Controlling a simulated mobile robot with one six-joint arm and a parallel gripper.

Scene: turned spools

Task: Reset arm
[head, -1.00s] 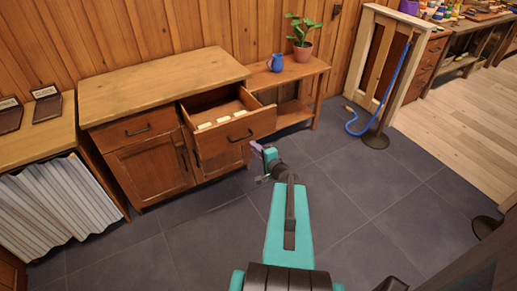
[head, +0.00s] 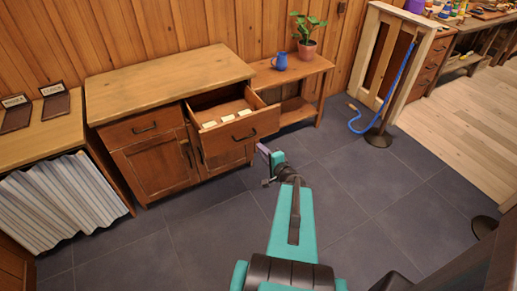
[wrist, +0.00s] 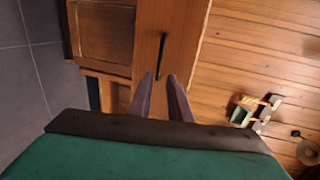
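My gripper (head: 264,153), with purple fingers at the end of my teal arm, is out in front of the open drawer (head: 239,138), just right of its front in the head view. In the wrist view the two fingers of my gripper (wrist: 162,85) stand apart with nothing between them. A dark bar handle (wrist: 134,57) on a wooden front shows beyond the fingers, apart from them. The drawer is pulled out of the wooden cabinet (head: 165,83), and several pale blocks (head: 227,118) lie in it.
A low shelf (head: 290,72) carries a blue mug (head: 280,61) and a potted plant (head: 307,40). A post with a blue rope (head: 396,80) stands at the right. A curtained bench (head: 38,140) stands at the left.

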